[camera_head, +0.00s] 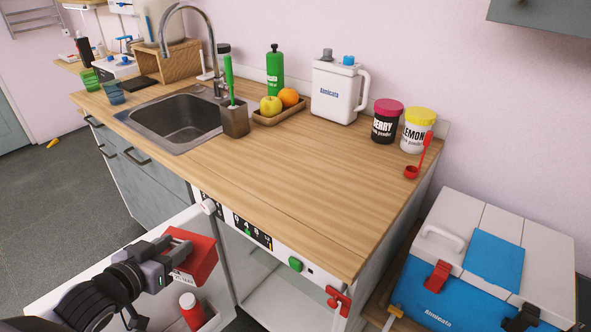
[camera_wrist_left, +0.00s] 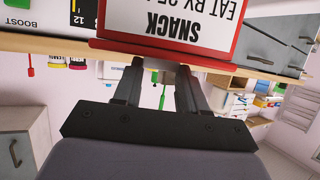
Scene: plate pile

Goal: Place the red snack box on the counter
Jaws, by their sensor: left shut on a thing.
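The red snack box (camera_head: 194,262) is in my left gripper (camera_head: 180,260), which is shut on it. The wooden counter (camera_head: 285,185) has a wide clear area right of the sink. My right gripper is not in view.
A sink (camera_head: 178,120), utensil holder (camera_head: 235,119), fruit tray (camera_head: 275,117), white jug (camera_head: 336,92) and two powder jars (camera_head: 386,122) line the counter's back. A blue and white cooler (camera_head: 480,265) stands at right.

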